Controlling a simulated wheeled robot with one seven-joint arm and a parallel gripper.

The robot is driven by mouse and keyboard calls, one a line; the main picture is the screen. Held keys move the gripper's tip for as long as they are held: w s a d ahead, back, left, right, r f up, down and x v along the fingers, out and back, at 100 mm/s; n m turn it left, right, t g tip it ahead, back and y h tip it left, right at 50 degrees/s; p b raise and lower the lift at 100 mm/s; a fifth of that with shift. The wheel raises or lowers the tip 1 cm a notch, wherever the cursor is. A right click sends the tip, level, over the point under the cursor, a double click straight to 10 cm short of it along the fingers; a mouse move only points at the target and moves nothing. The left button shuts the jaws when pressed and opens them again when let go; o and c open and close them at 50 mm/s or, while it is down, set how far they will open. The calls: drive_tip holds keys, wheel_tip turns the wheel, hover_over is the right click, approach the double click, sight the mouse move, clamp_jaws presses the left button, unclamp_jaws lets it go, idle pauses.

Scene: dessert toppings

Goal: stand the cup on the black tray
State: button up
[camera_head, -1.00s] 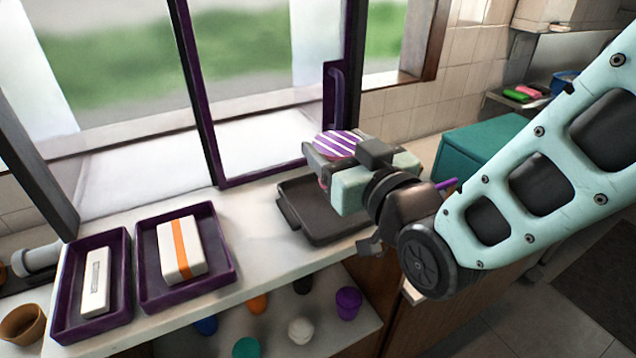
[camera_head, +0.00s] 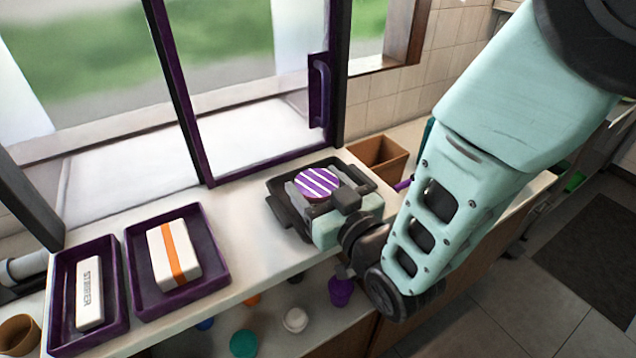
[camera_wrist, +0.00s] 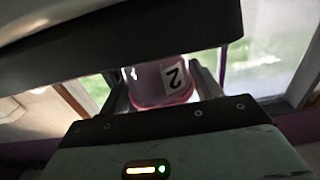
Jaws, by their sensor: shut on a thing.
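The cup has a purple-and-white striped top (camera_head: 317,183) in the head view. In the wrist view the cup (camera_wrist: 158,84) is pinkish and see-through, with a label reading "2", and sits between the fingers. My gripper (camera_head: 316,190) is shut on the cup. The black tray (camera_head: 285,218) lies on the counter under and around my gripper. The cup appears over the tray, upright or nearly so. My gripper hides the cup's base, so I cannot tell whether it touches the tray.
Two purple trays hold white boxes: one box is orange-striped (camera_head: 174,254), the other is lettered (camera_head: 89,292). A brown open box (camera_head: 378,157) stands behind my arm. The sliding window frame (camera_head: 268,172) rises behind the black tray. Several coloured cups sit on the shelf below.

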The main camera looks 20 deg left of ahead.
drive_tip(key=shift+f, duration=0.25)
drive_tip(key=o, duration=1.2)
drive_tip(key=shift+c, duration=0.2)
drive_tip(key=p+v, duration=0.5)
drive_tip(key=v, duration=0.7)
